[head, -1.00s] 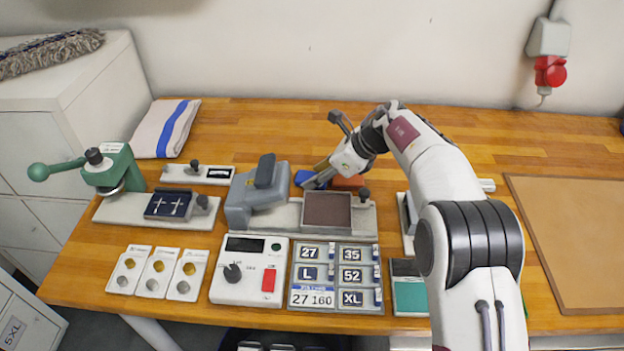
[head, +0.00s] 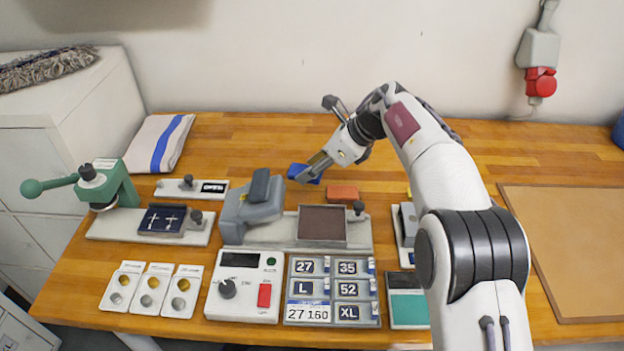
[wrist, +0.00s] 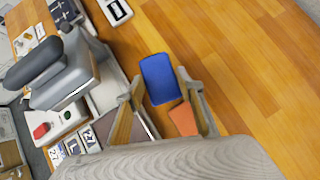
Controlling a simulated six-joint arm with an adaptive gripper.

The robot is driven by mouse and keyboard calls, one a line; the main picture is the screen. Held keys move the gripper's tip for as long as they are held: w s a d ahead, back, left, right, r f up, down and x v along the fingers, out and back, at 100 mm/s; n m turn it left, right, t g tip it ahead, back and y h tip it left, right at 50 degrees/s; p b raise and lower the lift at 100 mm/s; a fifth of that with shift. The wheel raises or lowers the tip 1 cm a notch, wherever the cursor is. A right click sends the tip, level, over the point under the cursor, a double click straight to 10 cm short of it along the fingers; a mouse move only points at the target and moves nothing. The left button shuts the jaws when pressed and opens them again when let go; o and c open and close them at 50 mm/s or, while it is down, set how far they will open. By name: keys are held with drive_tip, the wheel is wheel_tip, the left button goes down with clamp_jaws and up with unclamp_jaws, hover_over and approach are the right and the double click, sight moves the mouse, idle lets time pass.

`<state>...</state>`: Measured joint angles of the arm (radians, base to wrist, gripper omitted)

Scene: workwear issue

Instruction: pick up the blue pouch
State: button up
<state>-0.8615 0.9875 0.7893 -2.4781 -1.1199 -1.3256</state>
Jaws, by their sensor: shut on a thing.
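The blue pouch (head: 302,173) is held between the fingertips of my gripper (head: 312,171), which is shut on it. It appears raised a little above the wooden table, behind the grey press. In the wrist view the pouch (wrist: 158,76) is a flat blue shape with rounded corners, sticking out beyond the two fingers (wrist: 160,88). The fingers stand apart by about the pouch's width.
An orange block (head: 343,192) lies on the table just right of and below the pouch. The grey heat press (head: 250,205) with its dark plate (head: 322,222) stands close in front. The table behind is clear toward the wall.

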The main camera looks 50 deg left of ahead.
sight(298, 168)
drive_tip(key=shift+r, duration=1.55)
